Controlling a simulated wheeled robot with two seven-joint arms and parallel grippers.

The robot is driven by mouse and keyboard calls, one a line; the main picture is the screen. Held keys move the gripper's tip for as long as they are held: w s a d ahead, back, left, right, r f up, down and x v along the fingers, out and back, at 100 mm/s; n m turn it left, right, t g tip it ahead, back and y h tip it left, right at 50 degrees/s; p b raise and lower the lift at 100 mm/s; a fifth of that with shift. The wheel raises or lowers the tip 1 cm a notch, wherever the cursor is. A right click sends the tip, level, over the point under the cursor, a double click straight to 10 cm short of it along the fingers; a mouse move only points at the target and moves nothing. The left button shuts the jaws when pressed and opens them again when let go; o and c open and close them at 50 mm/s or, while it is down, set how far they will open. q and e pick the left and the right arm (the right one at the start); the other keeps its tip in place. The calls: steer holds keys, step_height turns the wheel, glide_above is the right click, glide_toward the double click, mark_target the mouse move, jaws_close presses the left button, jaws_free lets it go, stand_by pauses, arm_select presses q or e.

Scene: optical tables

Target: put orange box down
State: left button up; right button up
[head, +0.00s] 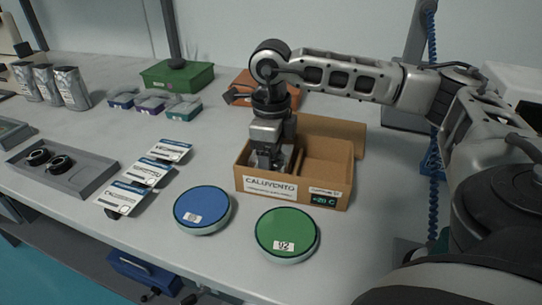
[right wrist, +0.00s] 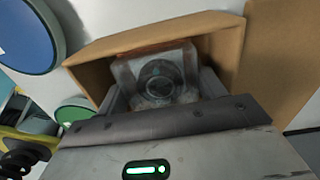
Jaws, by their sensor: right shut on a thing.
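My right gripper (head: 268,160) points down into the left compartment of an open cardboard box (head: 325,175) labelled CALUVENTO. In the right wrist view its jaws (right wrist: 160,92) are shut on a clear, greyish block with a dark round part (right wrist: 160,76). The block is inside the cardboard box, and whether it touches the floor there is hidden. An orange box (head: 244,79) stands at the back of the table, partly hidden behind my right arm and apart from the gripper. My left gripper is not in view.
Blue (head: 202,208) and green (head: 286,232) round discs lie in front of the cardboard box. A green case (head: 178,76), small lidded containers, silver pouches (head: 70,88), labelled cards and a grey tray (head: 88,178) stand left. The box's right compartment looks empty.

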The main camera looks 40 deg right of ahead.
steer(key=o, duration=0.7)
steer(key=shift+f, duration=0.1)
step_height(320, 180, up, 12)
steer(key=shift+r+p, duration=0.15)
steer(key=shift+p, duration=0.3)
